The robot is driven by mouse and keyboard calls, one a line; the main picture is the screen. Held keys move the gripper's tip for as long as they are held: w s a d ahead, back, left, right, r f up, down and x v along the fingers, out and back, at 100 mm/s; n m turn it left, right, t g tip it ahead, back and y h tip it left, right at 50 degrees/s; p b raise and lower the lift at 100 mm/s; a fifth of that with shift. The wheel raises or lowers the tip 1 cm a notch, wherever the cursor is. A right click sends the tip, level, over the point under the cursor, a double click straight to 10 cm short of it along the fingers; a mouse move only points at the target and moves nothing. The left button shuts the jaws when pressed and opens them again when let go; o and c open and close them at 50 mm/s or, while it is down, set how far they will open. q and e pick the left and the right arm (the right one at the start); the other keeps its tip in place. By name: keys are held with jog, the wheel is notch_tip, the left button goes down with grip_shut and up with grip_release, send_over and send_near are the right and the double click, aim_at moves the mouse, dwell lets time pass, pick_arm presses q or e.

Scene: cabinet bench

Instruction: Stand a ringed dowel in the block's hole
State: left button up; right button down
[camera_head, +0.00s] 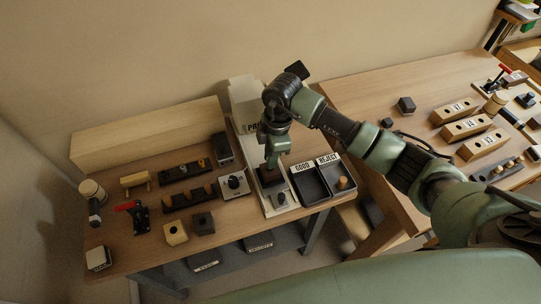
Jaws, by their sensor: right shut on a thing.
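My right gripper (272,163) points down at the pale fixture strip on the left bench. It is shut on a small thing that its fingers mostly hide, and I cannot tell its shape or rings. A dark block (270,178) sits right below the fingertips. I cannot tell whether the held thing touches it or is in a hole. A wooden block (176,232) with a dark hole on top stands near the front edge, beside a dark block (203,223). Small wooden pegs stand in the dark racks (186,171). My left gripper is not in view.
A red-handled clamp (138,217) stands at the left. A long wooden box (150,138) lines the back. My arm crosses above the right bench.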

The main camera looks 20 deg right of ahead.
jog(key=shift+f+b, duration=0.4)
jog(key=shift+f, duration=0.6)
dwell(1.2)
jog(key=c, duration=1.1)
grip_release()
jog(key=shift+c, duration=0.2)
jog(key=shift+r, duration=0.15)
notch_tip(320, 180, up, 7)
jog(key=p, duration=0.6)
jog(key=shift+d, duration=0.45)
jog(key=shift+f, duration=0.2)
